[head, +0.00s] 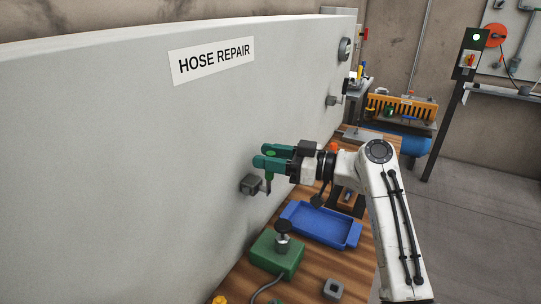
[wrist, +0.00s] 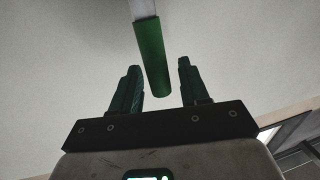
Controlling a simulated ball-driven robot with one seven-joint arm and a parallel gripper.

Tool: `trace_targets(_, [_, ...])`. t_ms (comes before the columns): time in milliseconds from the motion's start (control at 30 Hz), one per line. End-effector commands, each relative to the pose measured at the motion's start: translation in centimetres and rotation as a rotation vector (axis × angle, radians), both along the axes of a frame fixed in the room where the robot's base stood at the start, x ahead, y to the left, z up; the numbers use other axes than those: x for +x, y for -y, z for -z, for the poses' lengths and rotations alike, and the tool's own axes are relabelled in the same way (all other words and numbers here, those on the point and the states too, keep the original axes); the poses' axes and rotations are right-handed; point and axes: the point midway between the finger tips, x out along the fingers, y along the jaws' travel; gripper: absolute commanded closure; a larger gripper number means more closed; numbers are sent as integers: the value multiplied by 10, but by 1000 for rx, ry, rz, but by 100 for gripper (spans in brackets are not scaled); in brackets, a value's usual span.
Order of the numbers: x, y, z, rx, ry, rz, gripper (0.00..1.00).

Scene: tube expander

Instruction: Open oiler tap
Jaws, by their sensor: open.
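A lever with a green grip (head: 269,177) and a flat grey metal shank rises from a grey block (head: 250,184) on the pale wall panel; I take it for the oiler tap. My gripper (head: 264,156) is at the upper end of this lever, its dark green fingers pointing left toward the panel. In the wrist view, the fingers (wrist: 160,77) are open and apart. The green grip (wrist: 152,57) shows between them, with gaps on both sides, and its rounded end lies between the fingers. I cannot tell its exact depth between them. My fingers partly hide the grip in the head view.
Below, a wooden bench carries a blue tray (head: 322,226), a green box with a black knob (head: 278,254) and a small grey square part (head: 333,289). The panel bears a "HOSE REPAIR" sign (head: 213,60). An orange-topped machine (head: 402,108) stands behind.

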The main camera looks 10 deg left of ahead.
Motion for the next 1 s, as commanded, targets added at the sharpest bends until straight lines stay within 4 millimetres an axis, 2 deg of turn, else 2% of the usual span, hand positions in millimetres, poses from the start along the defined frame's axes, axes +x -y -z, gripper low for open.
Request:
trace_targets(67, [0, 0, 0, 0, 0, 0, 59])
trace_targets(500, [0, 1, 0, 0, 0, 0, 100])
trace_targets(1000, [0, 1, 2, -4, 12, 0, 100])
